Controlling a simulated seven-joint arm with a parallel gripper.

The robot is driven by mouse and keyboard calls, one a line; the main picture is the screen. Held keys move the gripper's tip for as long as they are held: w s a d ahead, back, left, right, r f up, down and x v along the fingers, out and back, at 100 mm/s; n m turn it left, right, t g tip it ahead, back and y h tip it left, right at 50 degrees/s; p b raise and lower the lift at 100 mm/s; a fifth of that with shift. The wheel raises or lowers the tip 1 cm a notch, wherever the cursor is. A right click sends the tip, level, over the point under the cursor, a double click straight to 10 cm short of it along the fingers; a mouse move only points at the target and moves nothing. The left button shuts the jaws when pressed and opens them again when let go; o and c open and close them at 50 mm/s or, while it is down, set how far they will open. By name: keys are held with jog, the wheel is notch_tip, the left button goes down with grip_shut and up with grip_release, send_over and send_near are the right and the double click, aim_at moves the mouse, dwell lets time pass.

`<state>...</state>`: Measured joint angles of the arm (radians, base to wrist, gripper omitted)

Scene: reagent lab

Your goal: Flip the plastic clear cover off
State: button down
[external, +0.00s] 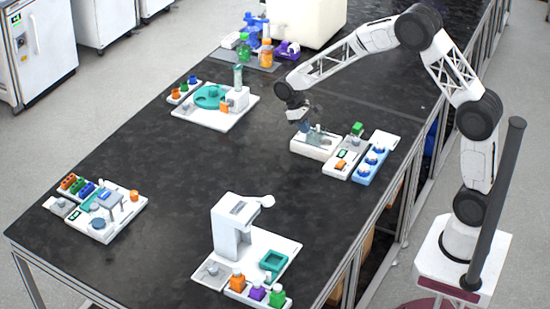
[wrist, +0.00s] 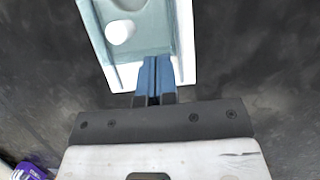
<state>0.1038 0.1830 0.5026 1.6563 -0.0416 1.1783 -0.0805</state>
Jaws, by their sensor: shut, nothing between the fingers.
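The white station (external: 312,150) stands near the right edge of the black bench, and in the wrist view its white rim (wrist: 186,45) fills the top middle. A pale blue-green see-through surface, seemingly the clear cover (wrist: 150,35), lies inside the rim, with round white shapes showing at it. I cannot tell its exact tilt. My gripper (external: 302,122) is just above the back left of the station. In the wrist view its blue fingers (wrist: 157,62) are together and empty, overlapping the station's near edge. Whether they touch the cover is unclear.
To the station's right are a small module with green and orange parts (external: 349,155) and a blue rack (external: 372,163). A tray with a teal disc (external: 210,97) is to the left, and bottles (external: 266,52) stand behind. The bench centre is clear.

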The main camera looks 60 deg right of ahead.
jog(key=v, duration=1)
jog(key=shift+r, duration=0.1)
jog(key=s+a+r+t, duration=0.2)
jog(key=s+r, duration=0.5)
jog(key=s, duration=0.4)
jog(key=s+a+r+t, duration=0.1)
jog(key=s+a+r, duration=0.2)
jog(key=s+r, duration=0.5)
jog(key=s+a+f+t, duration=0.1)
jog(key=s+t, duration=0.1)
jog(key=s, duration=1.2)
jog(key=s+a+f+t, duration=0.1)
jog(key=s+t, duration=0.1)
jog(key=s, duration=1.1)
jog(key=shift+s+a+f, duration=0.35)
jog(key=shift+a+f, duration=0.05)
